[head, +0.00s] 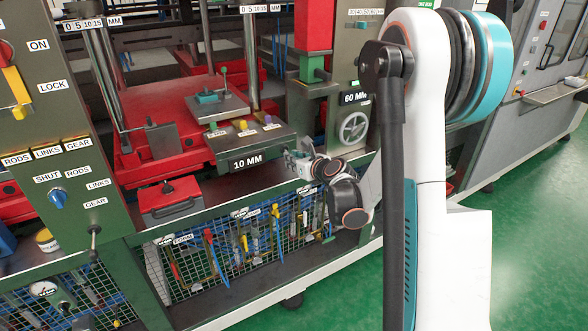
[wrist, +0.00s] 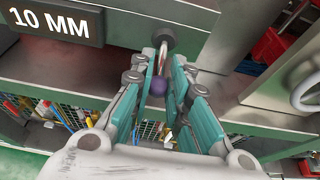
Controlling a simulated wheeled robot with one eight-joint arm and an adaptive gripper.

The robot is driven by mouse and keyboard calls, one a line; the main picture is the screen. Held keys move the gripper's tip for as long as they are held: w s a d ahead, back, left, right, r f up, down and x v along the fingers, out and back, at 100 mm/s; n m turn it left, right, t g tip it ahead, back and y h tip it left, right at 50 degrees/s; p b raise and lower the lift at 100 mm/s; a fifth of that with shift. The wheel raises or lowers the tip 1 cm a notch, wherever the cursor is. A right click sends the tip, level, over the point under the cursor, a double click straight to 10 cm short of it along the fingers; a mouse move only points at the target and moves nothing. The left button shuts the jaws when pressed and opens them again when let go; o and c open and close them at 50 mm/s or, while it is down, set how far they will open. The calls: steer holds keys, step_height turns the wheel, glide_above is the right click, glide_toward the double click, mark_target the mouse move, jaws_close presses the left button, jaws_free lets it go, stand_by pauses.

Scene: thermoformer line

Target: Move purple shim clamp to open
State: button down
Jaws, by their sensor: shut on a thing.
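A short lever with a grey round hub and a purple ball end (wrist: 158,87) hangs below the green edge, right of the "10 MM" plate, in the wrist view. I take it for the purple shim clamp. My gripper (wrist: 166,85) has its teal-padded fingers on both sides of the lever and is shut on it. In the head view my gripper (head: 293,160) is at the right end of the "10 MM" box (head: 215,148), and the lever is hidden there. A small purple knob (head: 267,119) also sits on top of that box.
Green and yellow knobs (head: 243,125) stand on the box top. A wire-mesh rack (head: 240,240) of tools lies below. Green floor is free at the right.

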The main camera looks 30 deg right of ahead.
steer(key=shift+r, duration=0.1)
steer(key=shift+s+r+p, duration=0.1)
steer(key=shift+r+p, duration=0.45)
steer(key=shift+r, duration=0.3)
steer(key=shift+r, duration=0.1)
steer(key=shift+r+p, duration=0.6)
steer(key=shift+r, duration=0.3)
